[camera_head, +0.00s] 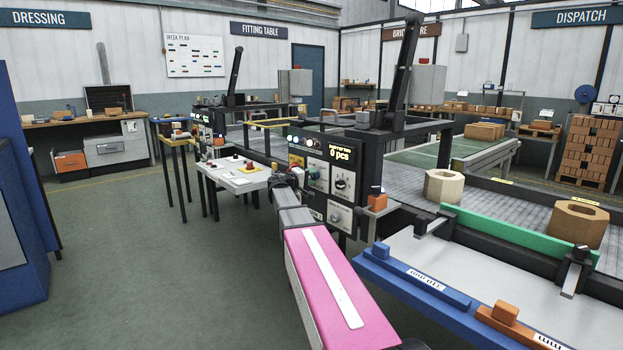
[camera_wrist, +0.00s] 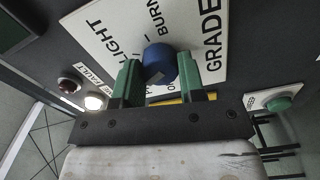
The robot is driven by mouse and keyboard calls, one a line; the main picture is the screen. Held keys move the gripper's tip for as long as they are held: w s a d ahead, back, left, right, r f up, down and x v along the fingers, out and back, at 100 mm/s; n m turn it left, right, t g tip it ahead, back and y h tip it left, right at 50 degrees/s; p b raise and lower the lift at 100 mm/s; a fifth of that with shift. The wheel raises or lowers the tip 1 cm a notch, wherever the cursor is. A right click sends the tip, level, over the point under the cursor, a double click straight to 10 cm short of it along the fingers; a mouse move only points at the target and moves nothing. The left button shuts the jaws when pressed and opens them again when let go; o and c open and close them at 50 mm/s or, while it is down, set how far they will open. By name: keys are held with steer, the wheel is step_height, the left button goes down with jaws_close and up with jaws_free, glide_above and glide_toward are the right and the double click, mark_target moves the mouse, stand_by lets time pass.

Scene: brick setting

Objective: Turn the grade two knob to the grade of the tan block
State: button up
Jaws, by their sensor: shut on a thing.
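A blue knob (camera_wrist: 158,62) sits on a white plate (camera_wrist: 110,25) lettered LIGHT, BURN and GRADE, some words cut off or covered. The green fingers of my gripper (camera_wrist: 157,78) stand on either side of the knob, shut on it. A grey patch shows on the knob; its exact setting is hard to read. In the head view my gripper (camera_head: 288,178) is at the control panel and hides the held knob. A light tan block (camera_head: 444,187), hollow and many-sided, stands on the conveyor. A browner hollow block (camera_head: 578,223) stands to its right.
The panel (camera_head: 313,150) also carries black dial knobs (camera_head: 342,183) and a display reading 0 pcs. The wrist view shows a red button (camera_wrist: 72,84), a lit white lamp (camera_wrist: 94,102) and a green button (camera_wrist: 279,103) nearby. A blue-edged table (camera_head: 405,268) is at right.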

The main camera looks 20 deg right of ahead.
stand_by(0.3)
steer(key=o, duration=0.9)
steer(key=shift+o, duration=0.2)
steer(key=v, duration=1.1)
